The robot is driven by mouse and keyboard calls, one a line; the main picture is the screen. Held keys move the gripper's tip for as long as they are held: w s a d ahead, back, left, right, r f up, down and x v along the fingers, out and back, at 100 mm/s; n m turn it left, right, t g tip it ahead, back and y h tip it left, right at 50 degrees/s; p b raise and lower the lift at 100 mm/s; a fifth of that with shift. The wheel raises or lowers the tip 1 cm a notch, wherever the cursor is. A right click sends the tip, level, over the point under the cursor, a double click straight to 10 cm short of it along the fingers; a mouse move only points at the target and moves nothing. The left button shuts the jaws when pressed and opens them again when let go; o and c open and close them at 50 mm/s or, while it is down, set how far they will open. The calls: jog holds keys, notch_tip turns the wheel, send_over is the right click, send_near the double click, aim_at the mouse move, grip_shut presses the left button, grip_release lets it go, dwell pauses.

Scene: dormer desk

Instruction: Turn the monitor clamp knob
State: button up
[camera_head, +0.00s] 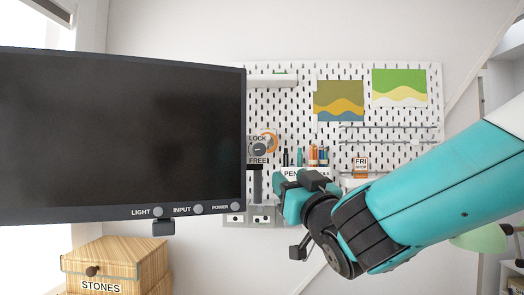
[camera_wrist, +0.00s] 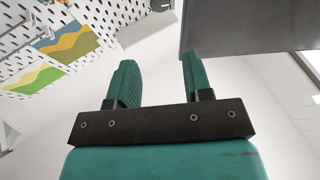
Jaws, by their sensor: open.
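The clamp knob (camera_head: 259,150) is a dark round knob with an orange arc around its upper right. LOCK is written above it and FREE below, just right of the monitor (camera_head: 120,130).
A white pegboard (camera_head: 290,90) with pictures, pens and a FRI label covers the wall behind. A wooden box marked STONES (camera_head: 118,262) stands below the monitor. Buttons marked LIGHT, INPUT and POWER (camera_head: 236,206) line the monitor's lower edge. A green lamp shade (camera_head: 478,238) is at right.

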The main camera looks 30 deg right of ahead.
aim_at(261, 149)
jog(key=p+x, duration=1.1)
jog(key=x, duration=0.3)
jog(key=shift+w+r, duration=0.3)
jog(key=shift+w+d+p, duration=0.1)
jog(key=shift+w+p, duration=0.35)
jog(key=shift+w, duration=0.2)
jog(key=shift+r, duration=0.1)
jog(key=c, duration=0.7)
